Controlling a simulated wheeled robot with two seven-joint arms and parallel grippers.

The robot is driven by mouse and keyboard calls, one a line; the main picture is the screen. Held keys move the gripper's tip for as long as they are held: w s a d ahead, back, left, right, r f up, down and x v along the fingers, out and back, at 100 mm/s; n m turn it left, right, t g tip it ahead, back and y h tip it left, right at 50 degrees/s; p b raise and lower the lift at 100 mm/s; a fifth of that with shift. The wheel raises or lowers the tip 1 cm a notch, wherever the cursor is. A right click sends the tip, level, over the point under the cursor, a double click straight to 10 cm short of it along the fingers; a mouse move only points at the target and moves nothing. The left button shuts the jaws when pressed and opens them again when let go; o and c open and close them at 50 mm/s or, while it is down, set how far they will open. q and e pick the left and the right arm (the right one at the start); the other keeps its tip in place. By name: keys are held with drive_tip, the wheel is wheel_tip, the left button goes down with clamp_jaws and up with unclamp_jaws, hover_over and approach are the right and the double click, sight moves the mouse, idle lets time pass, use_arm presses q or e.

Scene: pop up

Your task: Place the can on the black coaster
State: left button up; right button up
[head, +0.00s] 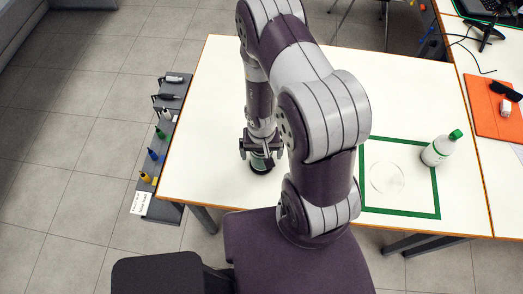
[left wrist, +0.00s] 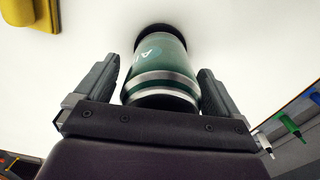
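The green can (left wrist: 160,75) with silver bands stands upright between my left gripper's fingers (left wrist: 158,90). Its base is against the black coaster (left wrist: 157,29), which shows as a dark edge behind the can. In the head view my left gripper (head: 262,152) is low over the white table. The can (head: 260,161) shows partly below it, with the dark coaster (head: 262,170) under it. Narrow gaps show between the fingers and the can's sides, so the gripper looks open around it. My right gripper is not in view.
A rack with markers (head: 160,150) lines the table's left edge. A yellow object (left wrist: 30,14) shows in the left wrist view.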

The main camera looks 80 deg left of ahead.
use_arm(q)
drive_tip(key=shift+r, duration=0.1)
wheel_tip(320, 180, up, 12)
drive_tip(key=p, duration=0.7)
